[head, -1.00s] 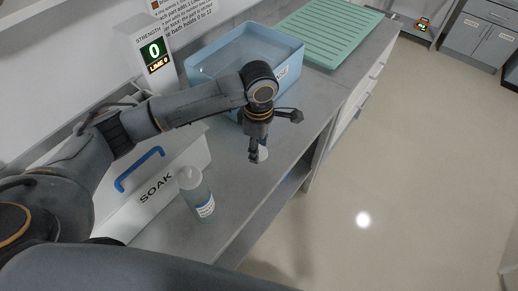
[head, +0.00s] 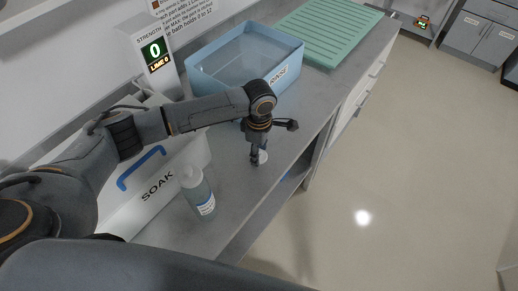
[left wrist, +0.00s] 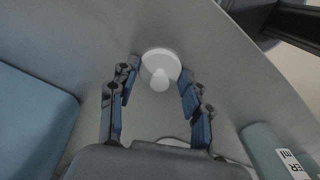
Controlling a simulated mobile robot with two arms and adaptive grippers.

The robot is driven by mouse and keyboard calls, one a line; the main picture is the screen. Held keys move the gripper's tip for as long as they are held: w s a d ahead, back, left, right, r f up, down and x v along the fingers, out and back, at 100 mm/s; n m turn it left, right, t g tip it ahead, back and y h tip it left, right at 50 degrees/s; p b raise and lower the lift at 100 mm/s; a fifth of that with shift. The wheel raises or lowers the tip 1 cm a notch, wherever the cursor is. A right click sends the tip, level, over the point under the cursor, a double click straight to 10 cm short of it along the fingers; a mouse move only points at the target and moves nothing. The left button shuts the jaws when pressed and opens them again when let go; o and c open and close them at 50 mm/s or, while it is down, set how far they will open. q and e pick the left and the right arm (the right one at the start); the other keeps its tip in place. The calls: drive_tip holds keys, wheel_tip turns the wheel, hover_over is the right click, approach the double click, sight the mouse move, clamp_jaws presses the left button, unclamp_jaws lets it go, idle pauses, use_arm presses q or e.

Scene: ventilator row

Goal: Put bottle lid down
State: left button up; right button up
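The bottle lid (head: 263,158) is small and white, at the left gripper's fingertips just over or on the grey counter. In the left wrist view the lid (left wrist: 160,65) is a round disc with a knob facing the camera. My left gripper (head: 257,161) points down. Its blue-padded fingers (left wrist: 160,72) sit against opposite edges of the lid, and it looks shut on it. Whether the lid's underside touches the counter cannot be told. A translucent bottle (head: 200,197) with a white label stands upright nearer, left of the gripper. My right gripper is not in view.
The blue RINSE bin (head: 213,82) stands beyond the arm, with a green ribbed mat (head: 330,32) past it. The white SOAK box (head: 165,190) is behind the bottle. Bare counter (head: 290,135) lies right of the gripper, up to its front edge.

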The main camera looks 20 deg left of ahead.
use_arm(q)
drive_tip(key=o, duration=0.4)
drive_tip(key=shift+c, duration=0.2)
wheel_tip(320, 180, up, 12)
drive_tip(key=b, duration=0.1)
drive_tip(key=shift+r, duration=0.2)
drive_tip(key=shift+f, duration=0.1)
idle(0.3)
